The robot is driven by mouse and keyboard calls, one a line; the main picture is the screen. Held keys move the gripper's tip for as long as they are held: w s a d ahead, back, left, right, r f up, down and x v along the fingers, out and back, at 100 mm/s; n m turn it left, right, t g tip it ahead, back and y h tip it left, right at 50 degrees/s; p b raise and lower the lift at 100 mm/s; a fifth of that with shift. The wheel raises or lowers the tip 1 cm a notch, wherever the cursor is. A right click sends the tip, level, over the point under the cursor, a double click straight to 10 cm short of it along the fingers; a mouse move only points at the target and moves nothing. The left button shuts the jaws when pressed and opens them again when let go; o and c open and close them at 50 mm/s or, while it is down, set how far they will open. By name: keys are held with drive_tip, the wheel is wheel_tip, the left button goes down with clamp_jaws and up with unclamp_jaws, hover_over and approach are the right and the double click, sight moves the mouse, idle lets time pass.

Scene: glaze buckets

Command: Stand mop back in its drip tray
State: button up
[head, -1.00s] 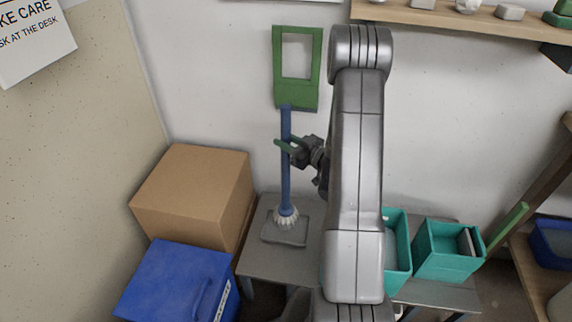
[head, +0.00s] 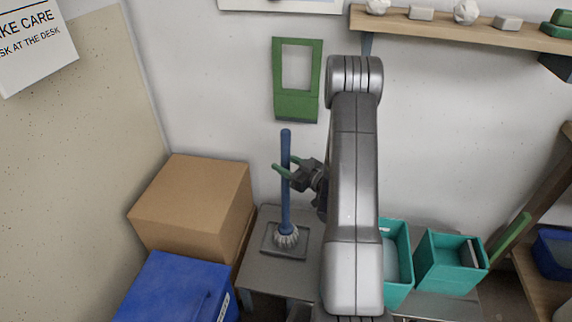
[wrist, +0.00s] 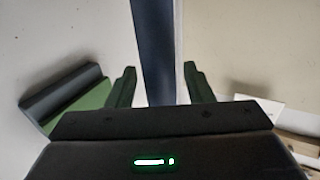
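The mop has a blue handle (head: 286,205) and a pale, grey-white bristly head. It stands upright with its head in the grey drip tray (head: 270,248), which lies on a grey table. The tray floor under the head is hidden. My gripper (head: 284,164) is around the upper half of the handle. In the wrist view, the handle (wrist: 155,45) passes between the two green fingers of my gripper (wrist: 160,80), with a gap on each side. The gripper is open and holds nothing.
A cardboard box (head: 190,200) and a blue box (head: 175,288) stand left of the table. Two teal bins (head: 450,265) are right of my arm. A green frame (head: 297,105) hangs on the wall behind the mop. A wooden shelf (head: 460,28) is at upper right.

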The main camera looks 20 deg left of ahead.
drive_tip(key=shift+r, duration=0.1)
drive_tip(key=shift+r+p, duration=0.2)
drive_tip(key=shift+p, duration=0.15)
drive_tip(key=v, duration=1.2)
drive_tip(key=shift+b, duration=0.3)
drive_tip(key=shift+f, duration=0.1)
drive_tip(key=shift+c, duration=0.4)
idle(0.3)
